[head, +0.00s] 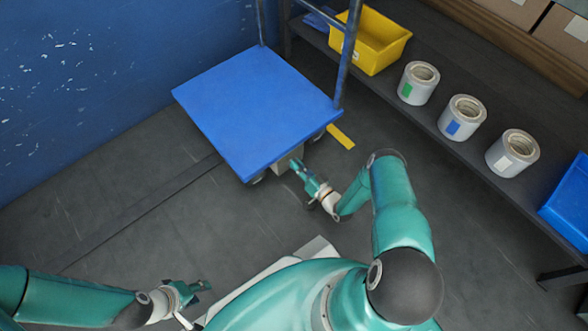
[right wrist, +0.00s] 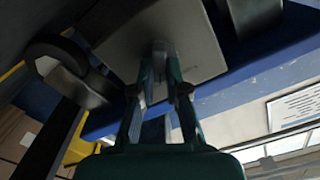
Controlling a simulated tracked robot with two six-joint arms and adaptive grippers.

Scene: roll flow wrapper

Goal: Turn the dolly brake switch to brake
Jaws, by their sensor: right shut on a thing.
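The blue dolly (head: 255,110) stands on the floor by the blue wall, its deck level. A grey box (head: 288,158) shows under its near right edge; it is the pale panel (right wrist: 205,45) in the right wrist view. My right gripper (head: 295,163) reaches to this box from the right. In the right wrist view my right gripper (right wrist: 160,60) is shut on a small grey knob, the brake switch (right wrist: 161,46). The fingertips cover part of it, and I cannot read its setting. My left gripper (head: 208,287) is low at the left, over the floor and away from the dolly.
A dark shelf (head: 440,135) on the right holds a yellow bin (head: 370,42), several white rolls (head: 465,117) and a blue bin (head: 568,205). A yellow floor mark (head: 341,136) lies beside the dolly. The floor (head: 120,220) at the left is clear.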

